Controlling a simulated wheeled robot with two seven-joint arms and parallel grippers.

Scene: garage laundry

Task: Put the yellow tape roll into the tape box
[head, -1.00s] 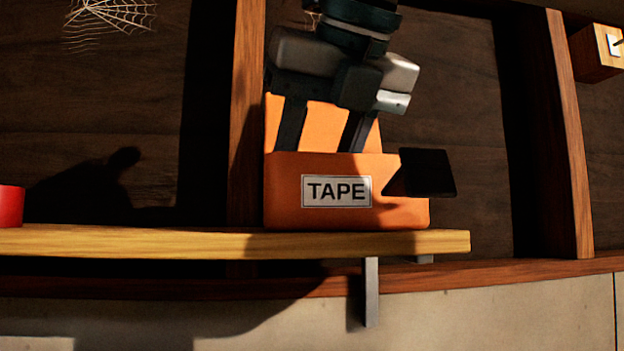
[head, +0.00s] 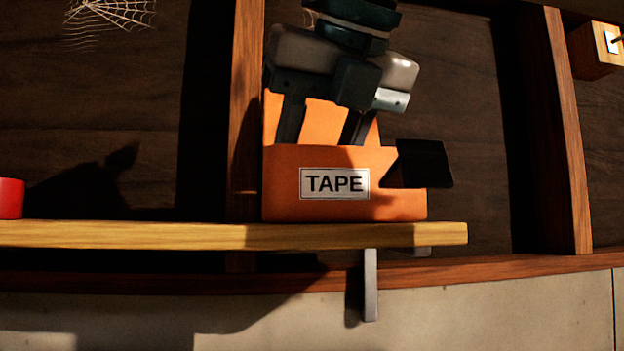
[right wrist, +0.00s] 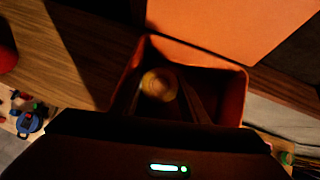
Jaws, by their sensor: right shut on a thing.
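The orange tape box (head: 290,205), labelled TAPE, stands on a wooden shelf. My right gripper (head: 323,135) is above it, pointing down, with its fingertips inside the box and hidden by the front wall. The right wrist view looks into the box (right wrist: 240,95). There the yellow tape roll (right wrist: 158,84) shows between the dark fingers, within the box opening. The gripper is shut on the roll. Whether the roll touches the box floor cannot be told. The roll is hidden in the head view. My left gripper is not in view.
The shelf (head: 120,234) ends just right of the box. A red roll-like object (head: 10,198) stands at its left. A dark wedge-shaped piece (head: 422,164) is at the box's right side. A wooden post (head: 245,100) rises behind the box's left edge.

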